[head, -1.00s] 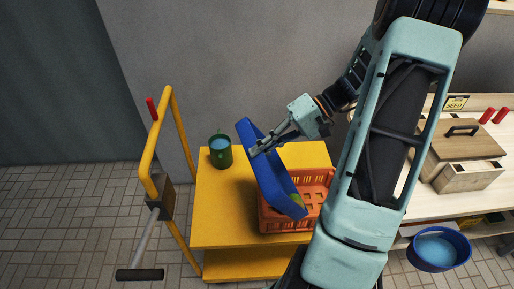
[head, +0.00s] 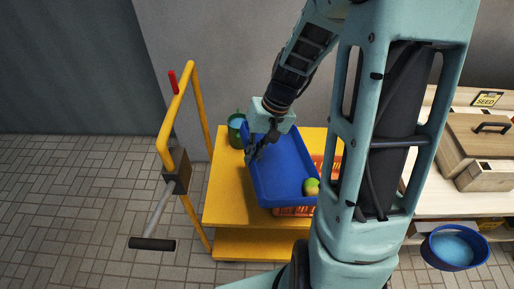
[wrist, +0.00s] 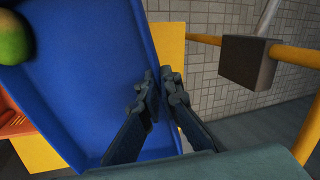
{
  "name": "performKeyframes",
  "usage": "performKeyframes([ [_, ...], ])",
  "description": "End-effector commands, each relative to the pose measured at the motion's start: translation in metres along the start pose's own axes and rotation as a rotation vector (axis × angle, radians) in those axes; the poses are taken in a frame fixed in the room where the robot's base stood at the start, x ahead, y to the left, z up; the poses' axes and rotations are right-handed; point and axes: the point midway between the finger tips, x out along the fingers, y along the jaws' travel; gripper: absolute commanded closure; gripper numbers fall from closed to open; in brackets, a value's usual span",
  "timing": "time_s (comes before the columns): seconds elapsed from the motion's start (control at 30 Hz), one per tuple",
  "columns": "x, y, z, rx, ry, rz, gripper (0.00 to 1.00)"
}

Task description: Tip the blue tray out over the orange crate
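The blue tray (head: 280,165) is held tilted above the orange crate (head: 293,211), with its lower end toward the front right.
The crate stands on a yellow cart (head: 232,200) with a yellow handle frame (head: 165,140). A green mug (head: 236,130) stands behind the tray's left corner.

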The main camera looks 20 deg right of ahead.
Motion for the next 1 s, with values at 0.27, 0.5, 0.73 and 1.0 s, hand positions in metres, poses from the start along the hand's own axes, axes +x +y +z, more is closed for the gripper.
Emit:
performKeyframes([
  [0.27, 0.026, 0.0, 0.001, -0.008, -0.006, 0.16, 1.0],
  [0.5, 0.042, 0.001, 0.001, -0.005, -0.005, 0.258, 1.0],
  [0.73, 0.048, 0.002, 0.0, -0.002, -0.001, 0.302, 1.0],
  [1.0, 0.048, 0.002, 0.0, 0.0, 0.0, 0.307, 1.0],
])
